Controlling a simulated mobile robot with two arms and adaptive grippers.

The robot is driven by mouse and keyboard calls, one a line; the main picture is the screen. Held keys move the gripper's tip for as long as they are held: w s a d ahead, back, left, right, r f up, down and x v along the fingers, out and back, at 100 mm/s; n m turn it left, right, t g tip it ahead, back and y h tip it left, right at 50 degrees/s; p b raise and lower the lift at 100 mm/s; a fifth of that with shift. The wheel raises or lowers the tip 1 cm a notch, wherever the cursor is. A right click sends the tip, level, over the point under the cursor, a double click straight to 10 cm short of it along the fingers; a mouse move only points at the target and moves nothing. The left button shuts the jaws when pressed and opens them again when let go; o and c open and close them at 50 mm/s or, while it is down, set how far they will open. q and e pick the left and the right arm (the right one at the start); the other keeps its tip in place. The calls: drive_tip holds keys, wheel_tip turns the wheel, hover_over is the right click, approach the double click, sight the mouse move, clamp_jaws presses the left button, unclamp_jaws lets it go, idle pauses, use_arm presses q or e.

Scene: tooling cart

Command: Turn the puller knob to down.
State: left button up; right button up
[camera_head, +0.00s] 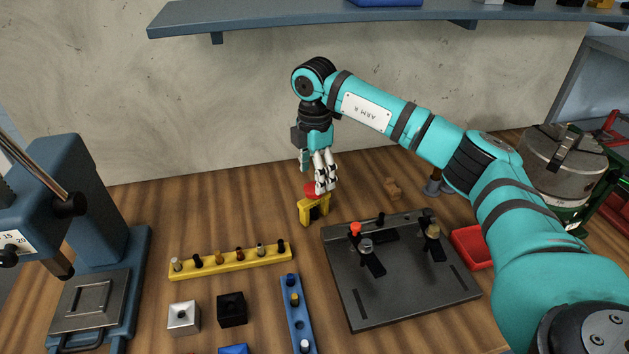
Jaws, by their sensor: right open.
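The puller is a small yellow frame (304,212) with a dark middle, standing on the wooden table. Its red knob (311,189) is on top, partly hidden by my fingers. My right gripper (319,180) points down from above, with its pale fingers at the knob. The gripper is open; I cannot tell whether a finger touches the knob. The knob's turned position cannot be read from here. My left gripper is not in view.
A dark fixture plate (405,290) with clamps lies right of the puller. A yellow peg rail (230,262) and blue rail (297,315) lie in front. A blue press (85,240) stands left, a red tray (470,248) right. A shelf (330,17) hangs above.

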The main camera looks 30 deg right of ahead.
sight(314, 183)
drive_tip(key=shift+f, duration=1.7)
drive_tip(key=c, duration=1.2)
drive_tip(key=shift+n, duration=0.6)
